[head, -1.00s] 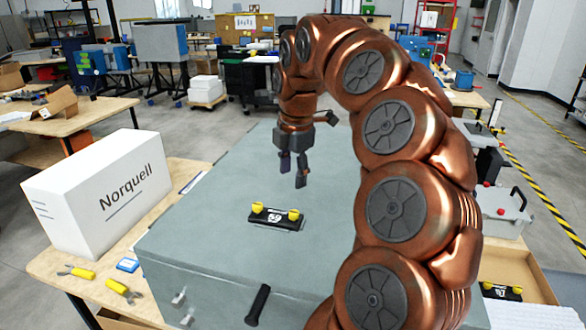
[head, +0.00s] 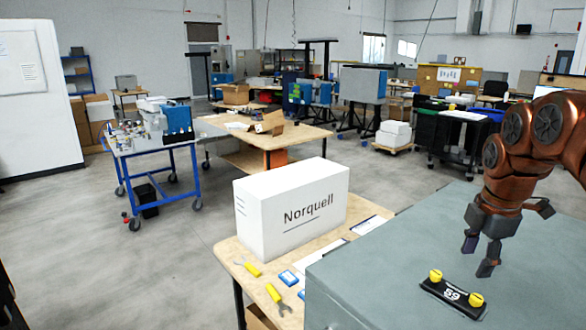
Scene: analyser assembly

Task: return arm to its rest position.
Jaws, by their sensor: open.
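My copper-coloured arm reaches in from the right edge of the head view. My gripper (head: 477,257) hangs from it, pointing down, with its two dark fingers apart and nothing between them. It is above the flat top of a grey-green cabinet (head: 375,275). A black module marked 59 (head: 452,296), with two yellow knobs, lies on that top a little below and left of the fingers in the picture. The fingers look clear of the module. Most of the arm is outside the view.
A blue-framed cart (head: 160,150) stands further left. Open grey floor (head: 110,270) lies at the left.

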